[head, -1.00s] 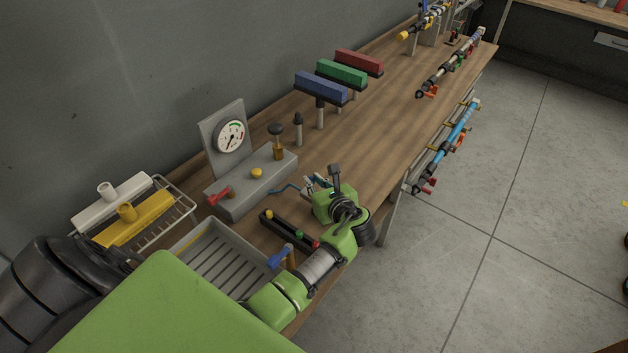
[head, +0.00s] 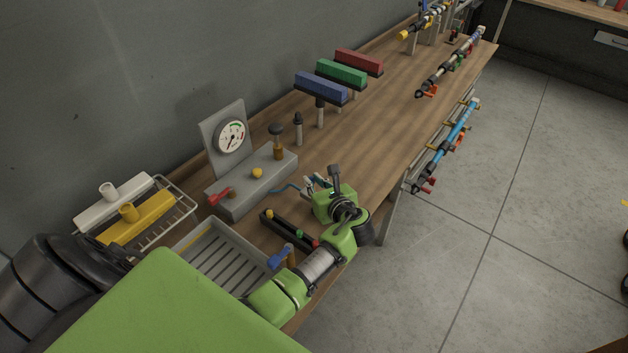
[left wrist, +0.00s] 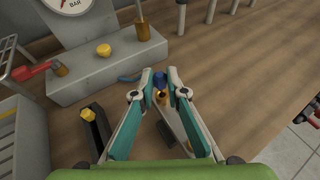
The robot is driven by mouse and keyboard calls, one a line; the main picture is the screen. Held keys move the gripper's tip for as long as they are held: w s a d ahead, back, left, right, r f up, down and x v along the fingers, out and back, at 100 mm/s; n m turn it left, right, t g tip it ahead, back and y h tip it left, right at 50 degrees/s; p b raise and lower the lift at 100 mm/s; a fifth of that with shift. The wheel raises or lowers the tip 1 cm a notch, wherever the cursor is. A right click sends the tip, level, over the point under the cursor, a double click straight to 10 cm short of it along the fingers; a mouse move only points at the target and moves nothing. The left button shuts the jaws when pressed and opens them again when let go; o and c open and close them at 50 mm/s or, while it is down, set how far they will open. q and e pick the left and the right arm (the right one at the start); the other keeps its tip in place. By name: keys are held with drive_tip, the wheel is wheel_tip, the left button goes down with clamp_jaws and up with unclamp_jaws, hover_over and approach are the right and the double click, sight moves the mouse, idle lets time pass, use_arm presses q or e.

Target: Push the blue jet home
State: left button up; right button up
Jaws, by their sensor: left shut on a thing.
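In the left wrist view the blue jet (left wrist: 160,82) is a small blue piece with a brass lower part, between my left gripper's fingertips. My left gripper (head: 311,183) is shut on it, low over the bench in front of the grey gauge block. A grey bar (left wrist: 178,122) lies below the fingers, partly hidden by them. I cannot tell how deep the jet sits in anything. In the head view the jet is too small and covered to make out. My right gripper is not in view.
The block (head: 250,183) carries a gauge, red lever, yellow knob and plunger. A black rack (head: 283,227) holds yellow, green and red pieces. A grey tray (head: 190,240) and a blue-headed tool (head: 279,258) are near. Bare bench lies right of my gripper.

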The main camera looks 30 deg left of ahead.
use_arm(q)
drive_tip(key=shift+f+b, duration=0.85)
drive_tip(key=shift+f, duration=0.5)
drive_tip(key=o, duration=0.9)
drive_tip(key=v, duration=1.2)
